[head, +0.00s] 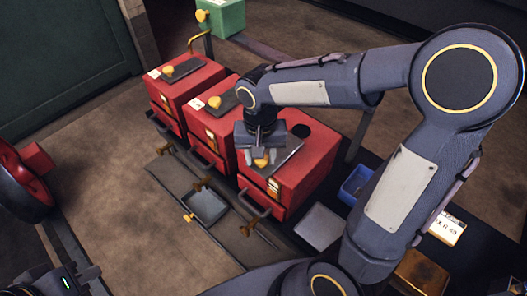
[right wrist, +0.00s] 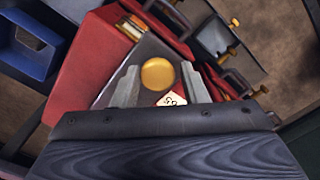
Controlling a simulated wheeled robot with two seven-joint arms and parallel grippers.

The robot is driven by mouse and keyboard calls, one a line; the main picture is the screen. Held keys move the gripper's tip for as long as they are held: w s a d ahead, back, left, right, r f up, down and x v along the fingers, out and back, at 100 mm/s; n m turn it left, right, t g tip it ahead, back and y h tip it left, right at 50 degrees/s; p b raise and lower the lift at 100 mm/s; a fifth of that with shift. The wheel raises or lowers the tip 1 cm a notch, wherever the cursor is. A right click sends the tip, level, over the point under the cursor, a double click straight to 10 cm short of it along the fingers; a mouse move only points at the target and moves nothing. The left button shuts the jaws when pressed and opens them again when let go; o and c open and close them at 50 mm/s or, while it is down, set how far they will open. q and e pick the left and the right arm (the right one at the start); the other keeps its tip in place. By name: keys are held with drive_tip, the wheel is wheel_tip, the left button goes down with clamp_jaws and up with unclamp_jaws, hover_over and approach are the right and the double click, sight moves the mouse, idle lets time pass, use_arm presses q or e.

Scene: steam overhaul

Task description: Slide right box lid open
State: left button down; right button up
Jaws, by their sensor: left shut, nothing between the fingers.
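The right box (head: 309,174) is red, with a dark grey lid (head: 284,158) on its top and a round dark hole (head: 302,131) behind the lid. The lid carries a round brass knob (head: 261,162), also seen in the right wrist view (right wrist: 158,73). My right gripper (head: 259,155) is over the lid, pointing down. In the right wrist view its two fingers (right wrist: 160,87) stand either side of the knob, with narrow gaps; it looks open. Contact cannot be told. My left gripper (head: 70,283) shows only partly at the bottom left corner, away from the boxes.
Two similar red boxes, the middle one (head: 207,128) and the left one (head: 190,88), stand to the left. A blue bin (head: 356,186) and a grey plate (head: 320,227) are near the right box. A red wheel (head: 20,185) stands at the left edge.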

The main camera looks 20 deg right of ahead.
drive_tip(key=o, duration=0.3)
drive_tip(key=shift+a, duration=0.15)
drive_tip(key=shift+r, duration=0.1)
wheel_tip(320, 180, up, 8)
drive_tip(key=shift+f+p, duration=0.2)
drive_tip(key=shift+p, duration=0.15)
drive_tip(key=s+n+t+y, duration=0.1)
drive_tip(key=s+t, duration=0.1)
drive_tip(key=s, duration=0.2)
drive_tip(key=s+d+n+t+y, duration=0.1)
drive_tip(key=s, duration=0.4)
drive_tip(key=s+d+n+t+y, duration=0.1)
drive_tip(key=s+t, duration=0.1)
drive_tip(key=s, duration=0.3)
drive_tip(key=shift+s+f+t+y+p, duration=0.25)
drive_tip(key=shift+f+t+y+p, duration=0.05)
drive_tip(key=shift+f+y+p, duration=0.1)
